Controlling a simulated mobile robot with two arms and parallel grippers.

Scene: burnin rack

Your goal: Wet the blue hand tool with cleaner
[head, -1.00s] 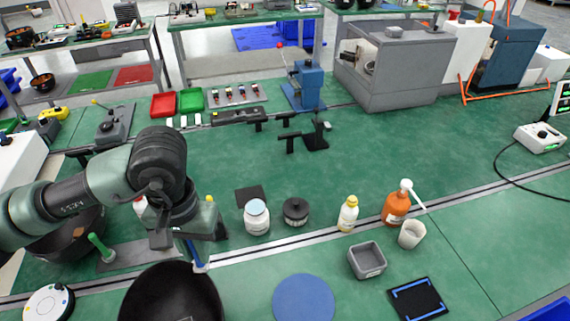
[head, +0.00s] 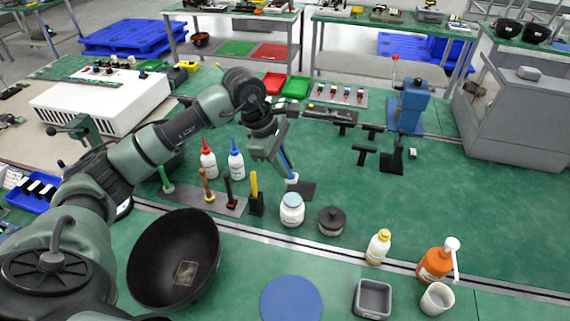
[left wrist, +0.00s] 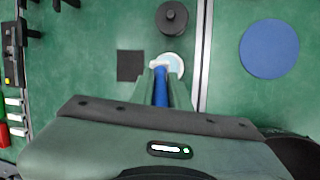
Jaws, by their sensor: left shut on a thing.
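My left gripper (head: 282,160) is shut on the blue hand tool (head: 288,166), whose handle points down to a white head. The tool hangs above the dark square mat (head: 305,190), near the white jar with a light blue lid (head: 292,210). In the left wrist view the blue handle (left wrist: 160,90) lies between the fingers, and its white head overlaps the edge of the jar's lid (left wrist: 174,62). I cannot tell whether they touch. An orange pump bottle (head: 434,265) and a yellow-capped bottle (head: 377,247) stand to the right. My right gripper is not in view.
A rack of upright tools (head: 230,207) stands left of the jar, with red-capped (head: 208,162) and blue-capped (head: 236,163) bottles behind. A black round-knobbed pot (head: 331,222), blue disc (head: 291,300), grey bin (head: 373,299) and large black bowl (head: 150,265) are nearby.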

